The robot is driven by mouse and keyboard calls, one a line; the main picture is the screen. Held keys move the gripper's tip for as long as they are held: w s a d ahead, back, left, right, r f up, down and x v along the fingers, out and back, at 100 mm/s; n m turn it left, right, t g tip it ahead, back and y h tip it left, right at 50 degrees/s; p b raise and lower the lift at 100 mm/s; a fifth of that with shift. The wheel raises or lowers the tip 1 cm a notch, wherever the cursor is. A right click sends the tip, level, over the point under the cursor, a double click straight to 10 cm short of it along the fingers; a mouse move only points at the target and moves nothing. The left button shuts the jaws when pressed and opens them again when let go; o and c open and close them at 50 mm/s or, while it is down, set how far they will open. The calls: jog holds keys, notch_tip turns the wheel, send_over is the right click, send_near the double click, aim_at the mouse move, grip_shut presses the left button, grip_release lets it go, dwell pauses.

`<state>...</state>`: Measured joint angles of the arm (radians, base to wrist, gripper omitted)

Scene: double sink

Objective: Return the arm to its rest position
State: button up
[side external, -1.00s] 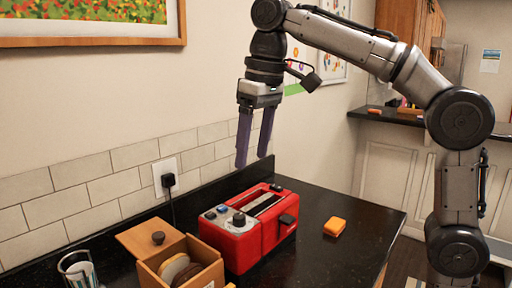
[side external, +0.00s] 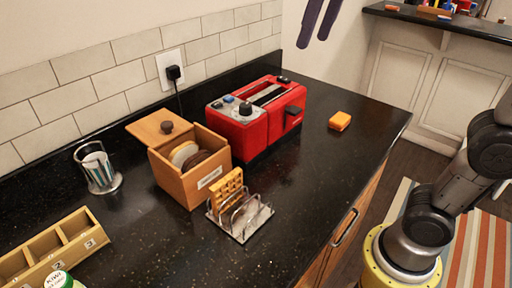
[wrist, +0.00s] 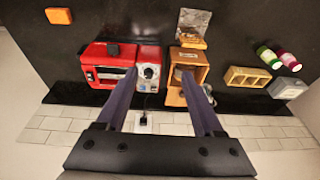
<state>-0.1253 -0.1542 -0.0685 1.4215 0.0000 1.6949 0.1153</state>
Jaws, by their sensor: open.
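My gripper (side external: 318,22) shows at the top of the side view, with only its two dark purple fingers in frame. They are apart, with nothing between them, high above the counter near the wall. The wrist view looks down past the spread fingers (wrist: 160,92) of the gripper at the counter and wall. My lower arm and yellow-ringed base are at the right of the side view; the upper arm is out of frame.
On the black counter (side external: 300,210) stand a red toaster (side external: 262,125), an open wooden box (side external: 183,180) with round slices, a wire rack (side external: 240,218) holding a waffle, an orange block (side external: 340,121), a glass (side external: 98,170) and a compartment tray (side external: 55,245).

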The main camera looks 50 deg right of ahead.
jog(key=s+d+f+t, duration=0.1)
jog(key=s+f, duration=0.4)
jog(key=f, duration=0.5)
jog(key=s+d+f+t, duration=0.1)
jog(key=s+f, duration=0.4)
jog(key=f, duration=0.6)
jog(key=shift+s+d+f+t, duration=0.3)
jog(key=shift+s+d+t, duration=0.1)
jog(key=shift+d, duration=0.3)
